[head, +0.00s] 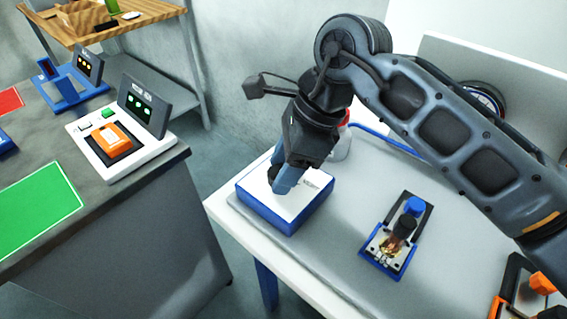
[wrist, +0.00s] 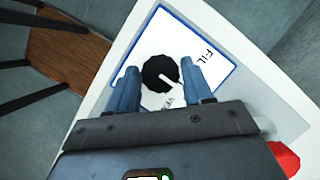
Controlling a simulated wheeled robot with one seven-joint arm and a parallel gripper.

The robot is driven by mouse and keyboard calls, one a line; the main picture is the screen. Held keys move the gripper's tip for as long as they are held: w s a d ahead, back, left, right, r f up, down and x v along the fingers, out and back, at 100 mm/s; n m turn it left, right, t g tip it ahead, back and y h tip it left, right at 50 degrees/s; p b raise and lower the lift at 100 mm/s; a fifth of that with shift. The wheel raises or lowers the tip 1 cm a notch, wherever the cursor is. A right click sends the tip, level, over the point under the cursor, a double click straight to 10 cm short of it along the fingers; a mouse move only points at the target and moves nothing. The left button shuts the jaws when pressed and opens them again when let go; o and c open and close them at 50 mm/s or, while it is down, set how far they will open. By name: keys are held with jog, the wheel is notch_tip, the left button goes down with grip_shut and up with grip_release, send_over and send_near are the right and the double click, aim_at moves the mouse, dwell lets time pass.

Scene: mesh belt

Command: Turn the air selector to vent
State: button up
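The air selector (head: 262,213) is a blue box with a white top on the near left corner of the white table. In the wrist view the selector's white face (wrist: 172,32) carries a round black knob (wrist: 157,70) with a white pointer. The pointer is aimed to the lower right, between a label starting "FIL" and a partly hidden one that seems to start "VE". My gripper (head: 281,182) is above the box, pointing down. In the wrist view its blue fingers (wrist: 161,84) are apart, one on each side of the knob. I cannot tell whether they touch it.
A blue-based device with black and blue knobs (head: 403,232) stands right of the selector. A red-topped container (head: 341,142) and blue hose (head: 385,138) are behind my gripper. A grey counter at left holds an orange-topped scale-like unit (head: 112,138) and a green mat (head: 40,213).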

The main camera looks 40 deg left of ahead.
jog(key=c, duration=0.7)
jog(key=shift+o, duration=0.2)
jog(key=m+t+b, duration=0.1)
jog(key=m, duration=0.1)
jog(key=m+y+b, duration=0.1)
jog(key=m+b, duration=0.1)
jog(key=m, duration=0.1)
jog(key=shift+s+f+t, duration=0.1)
jog(key=shift+t, duration=0.3)
jog(key=shift+s+m+t+b, duration=0.1)
jog(key=shift+m+t+b, duration=0.6)
jog(key=shift+m+b, duration=0.9)
jog(key=shift+m+p, duration=0.3)
jog(key=shift+m, duration=0.1)
jog(key=shift+r, duration=0.2)
jog(key=o, duration=1.1)
jog(key=shift+c, duration=0.2)
